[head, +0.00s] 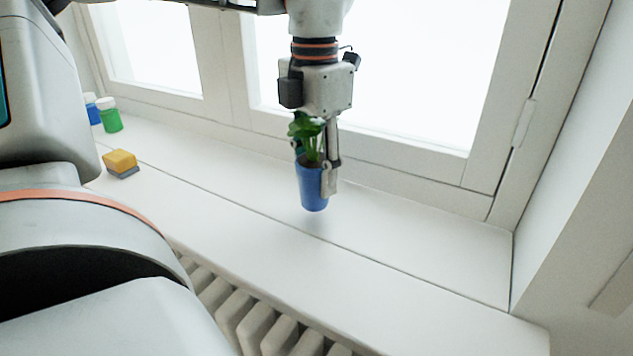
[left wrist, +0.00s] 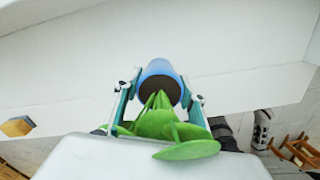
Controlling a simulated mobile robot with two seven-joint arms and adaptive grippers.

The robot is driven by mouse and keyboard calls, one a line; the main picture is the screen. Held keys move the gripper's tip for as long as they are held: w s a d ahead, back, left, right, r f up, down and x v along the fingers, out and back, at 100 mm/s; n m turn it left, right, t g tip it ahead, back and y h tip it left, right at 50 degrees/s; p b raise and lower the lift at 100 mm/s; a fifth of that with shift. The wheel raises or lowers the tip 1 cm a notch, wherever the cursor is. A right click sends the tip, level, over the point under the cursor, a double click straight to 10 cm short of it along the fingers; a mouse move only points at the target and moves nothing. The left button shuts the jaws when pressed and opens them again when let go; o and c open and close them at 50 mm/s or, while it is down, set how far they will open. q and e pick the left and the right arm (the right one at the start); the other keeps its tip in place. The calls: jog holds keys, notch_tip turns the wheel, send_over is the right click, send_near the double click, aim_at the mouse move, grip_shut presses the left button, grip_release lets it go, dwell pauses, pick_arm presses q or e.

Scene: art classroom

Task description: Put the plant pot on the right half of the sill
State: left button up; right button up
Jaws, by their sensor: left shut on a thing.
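The plant pot (head: 313,188) is blue and tapered, with dark soil and a green leafy plant. My left gripper (head: 318,178) comes down from above and is shut on the pot near its rim. The pot hangs upright, with a faint shadow below it, and appears a little above the white sill (head: 420,245). In the left wrist view the pot (left wrist: 158,70) sits between the two fingers, and leaves cover part of the soil. The sill (left wrist: 75,65) shows behind it. My right gripper is not in view.
A yellow and grey sponge (head: 121,161) lies on the sill's left part, with green (head: 109,115) and blue-and-white (head: 92,108) jars behind it. The sill right of the pot is clear up to the wall. A window stands behind, a radiator (head: 250,320) below.

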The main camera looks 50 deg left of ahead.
aim_at(315, 121)
pick_arm(q)
jog(key=shift+f, duration=1.3)
jog(key=o, duration=1.4)
jog(key=shift+c, duration=0.2)
notch_tip(315, 121, up, 12)
jog(key=shift+r+p, duration=0.2)
jog(key=shift+p, duration=0.6)
